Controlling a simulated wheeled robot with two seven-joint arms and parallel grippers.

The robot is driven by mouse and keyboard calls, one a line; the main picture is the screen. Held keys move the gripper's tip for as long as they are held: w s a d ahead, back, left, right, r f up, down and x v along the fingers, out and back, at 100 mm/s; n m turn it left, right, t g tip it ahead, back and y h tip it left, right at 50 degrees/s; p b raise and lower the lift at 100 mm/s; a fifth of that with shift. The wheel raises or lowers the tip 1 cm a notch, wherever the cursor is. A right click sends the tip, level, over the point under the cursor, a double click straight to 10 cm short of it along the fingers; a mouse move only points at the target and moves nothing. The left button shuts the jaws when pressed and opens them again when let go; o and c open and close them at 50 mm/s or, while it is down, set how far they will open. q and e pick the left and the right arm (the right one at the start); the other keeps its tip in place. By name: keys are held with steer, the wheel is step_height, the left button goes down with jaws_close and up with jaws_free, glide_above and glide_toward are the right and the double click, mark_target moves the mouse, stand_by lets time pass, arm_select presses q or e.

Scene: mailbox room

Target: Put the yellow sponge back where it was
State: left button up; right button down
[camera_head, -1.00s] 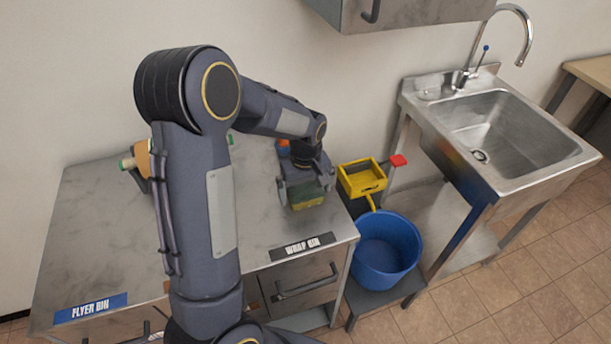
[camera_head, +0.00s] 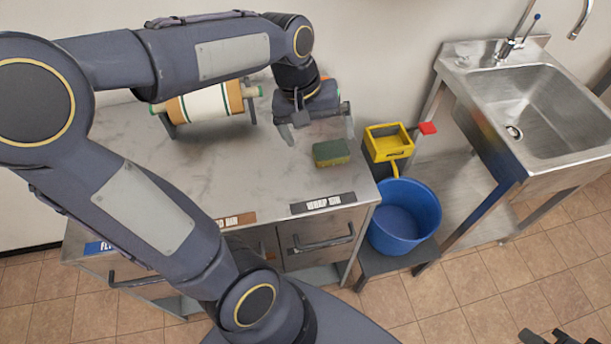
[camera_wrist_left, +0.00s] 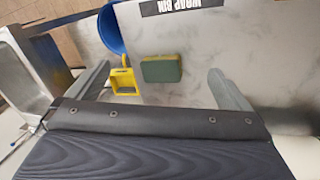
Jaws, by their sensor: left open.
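The yellow sponge (camera_head: 331,153), with a green layer, lies on the grey worktop (camera_head: 275,185) behind the WRAP BIN label. My left gripper (camera_head: 318,128) is open and empty, just behind the sponge and apart from it. In the left wrist view, the sponge (camera_wrist_left: 161,69) lies ahead of the gap between the two spread fingers (camera_wrist_left: 163,82). A dark part that appears to be my right gripper (camera_head: 548,337) shows at the bottom right edge, mostly cut off.
A yellow box-like holder (camera_head: 388,142) and a blue bucket (camera_head: 404,217) stand right of the worktop, beside the steel sink (camera_head: 545,110). A paper roll on a stand (camera_head: 207,103) is left of my gripper. Drawers (camera_head: 318,240) are below.

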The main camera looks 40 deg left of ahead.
arm_select(q)
steer(key=s+d+f+m+t+h, duration=0.1)
steer(key=s+d+m+t, duration=0.2)
steer(key=s, duration=1)
steer(key=d+m, duration=0.2)
steer(key=shift+d+f, duration=0.2)
steer(key=shift+d, duration=0.1)
